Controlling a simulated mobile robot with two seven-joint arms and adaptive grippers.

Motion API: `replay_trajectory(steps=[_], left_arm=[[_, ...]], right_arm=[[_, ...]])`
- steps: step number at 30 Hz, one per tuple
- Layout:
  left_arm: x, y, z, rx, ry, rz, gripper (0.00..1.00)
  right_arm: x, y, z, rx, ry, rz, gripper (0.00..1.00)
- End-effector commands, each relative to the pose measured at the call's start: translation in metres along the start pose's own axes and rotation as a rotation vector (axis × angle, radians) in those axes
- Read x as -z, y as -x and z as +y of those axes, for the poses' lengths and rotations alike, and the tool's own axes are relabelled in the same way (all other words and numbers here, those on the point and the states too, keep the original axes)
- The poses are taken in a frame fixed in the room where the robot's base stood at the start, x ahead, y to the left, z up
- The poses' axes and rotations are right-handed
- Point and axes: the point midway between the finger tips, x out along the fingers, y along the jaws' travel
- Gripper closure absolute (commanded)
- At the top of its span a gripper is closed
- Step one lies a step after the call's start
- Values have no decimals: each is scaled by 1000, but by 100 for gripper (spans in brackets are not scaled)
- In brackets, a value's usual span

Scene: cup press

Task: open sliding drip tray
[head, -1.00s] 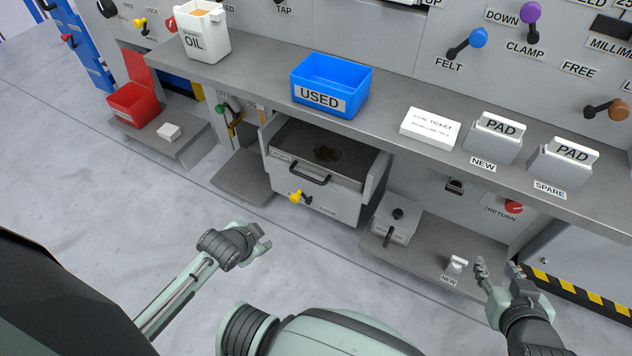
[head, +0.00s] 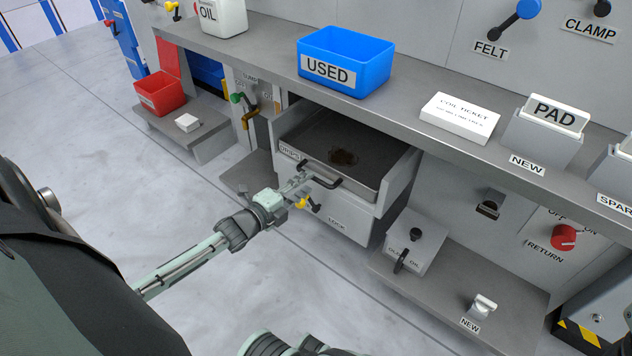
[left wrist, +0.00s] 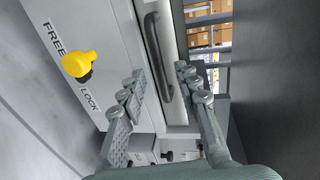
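The drip tray (head: 360,175) is a grey metal tray with a dark brown stain, between two side walls under the shelf. Its black bar handle (head: 325,181) is on the front and also shows in the left wrist view (left wrist: 158,60). My left gripper (head: 303,180) is at the handle's left end. In the left wrist view its fingers (left wrist: 160,82) are apart, with the handle's near part between them; contact cannot be told. A yellow knob (left wrist: 78,64) sits on the front panel below the tray, near FREE and LOCK labels. My right gripper is out of view.
A grey shelf (head: 400,120) overhangs the tray, carrying a blue USED bin (head: 345,62). A low platform with a small grey box (head: 413,240) is to the right. A red bin (head: 160,93) is at left. The floor before the tray is clear.

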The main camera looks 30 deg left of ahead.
Motion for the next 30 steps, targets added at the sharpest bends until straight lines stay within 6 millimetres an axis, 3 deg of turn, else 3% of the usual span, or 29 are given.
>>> replay_trajectory(steps=[3,9,19,27,30], left_arm=[[0,-22,2,2,-1,0,67],[0,-43,2,-1,0,-1,67],[0,-47,1,-2,1,0,67],[0,-47,1,-2,1,0,100],[0,-47,1,-2,2,0,100]], right_arm=[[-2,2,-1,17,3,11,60],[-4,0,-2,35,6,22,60],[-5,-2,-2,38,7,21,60],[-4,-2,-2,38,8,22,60],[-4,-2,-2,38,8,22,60]])
